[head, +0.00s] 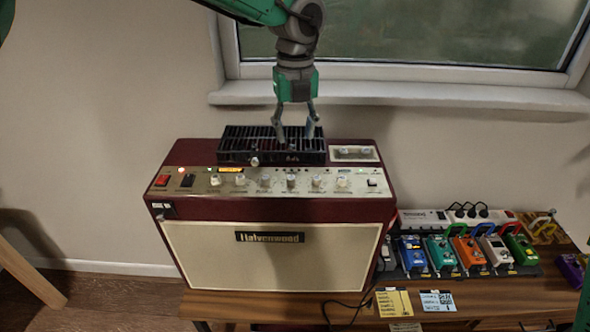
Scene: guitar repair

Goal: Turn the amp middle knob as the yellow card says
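The amp (205,158) is a dark red box with a cream front, standing on a wooden table. Its pale control panel has a row of several knobs; one knob (291,181) sits near the middle of the row. I cannot read the knob labels or pointer directions. The yellow card (394,303) lies on the table's front right of the amp, its text too small to read. My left gripper (296,137) points down over the black vented unit on the amp's top, behind the knob row. Its fingers are apart with nothing visible between them. My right gripper is out of view.
A black vented unit (240,143) sits on the amp. Right of the amp are a power strip (425,218) and a board of coloured pedals, including a blue pedal (412,253). A window sill (400,92) is behind.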

